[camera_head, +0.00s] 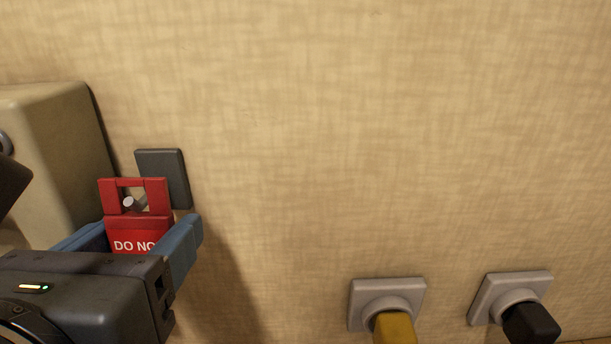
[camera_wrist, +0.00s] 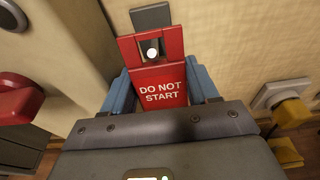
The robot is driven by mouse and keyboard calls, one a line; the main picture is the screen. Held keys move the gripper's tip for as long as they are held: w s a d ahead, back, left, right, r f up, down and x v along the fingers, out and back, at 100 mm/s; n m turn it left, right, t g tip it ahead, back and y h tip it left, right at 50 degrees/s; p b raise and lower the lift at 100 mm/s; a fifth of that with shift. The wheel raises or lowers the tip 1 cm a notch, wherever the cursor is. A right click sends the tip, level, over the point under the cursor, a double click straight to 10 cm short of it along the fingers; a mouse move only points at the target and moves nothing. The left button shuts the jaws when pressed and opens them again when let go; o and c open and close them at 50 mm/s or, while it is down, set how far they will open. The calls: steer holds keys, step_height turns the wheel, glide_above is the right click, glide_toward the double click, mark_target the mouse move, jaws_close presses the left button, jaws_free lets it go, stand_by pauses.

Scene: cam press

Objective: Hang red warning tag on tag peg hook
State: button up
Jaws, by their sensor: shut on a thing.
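The red warning tag (camera_head: 138,232) is upright between the blue fingers of my gripper (camera_head: 130,232), which is shut on it. In the wrist view the tag (camera_wrist: 160,88) reads "DO NOT START" and has a square loop at its top. The tag peg hook has a dark plate (camera_head: 172,172) on the wall behind the tag. The peg's pale round end (camera_wrist: 152,53) shows within the loop opening in both views. I cannot tell whether the loop rests on the peg.
A beige machine housing (camera_head: 50,140) stands close at the left, with a red knob (camera_wrist: 18,103) in the wrist view. Sockets with a yellow plug (camera_head: 394,328) and a black plug (camera_head: 530,322) are at lower right. The wall between is bare.

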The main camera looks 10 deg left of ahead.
steer(key=shift+w+a+p, duration=0.1)
steer(key=shift+w+p, duration=0.2)
steer(key=shift+w, duration=0.2)
steer(key=shift+w+a+f+p, duration=0.1)
steer(key=shift+w+f+p, duration=0.3)
steer(key=shift+f+p, duration=0.1)
steer(key=o, duration=1.1)
steer(key=shift+s+a, duration=0.1)
steer(key=shift+s, duration=0.05)
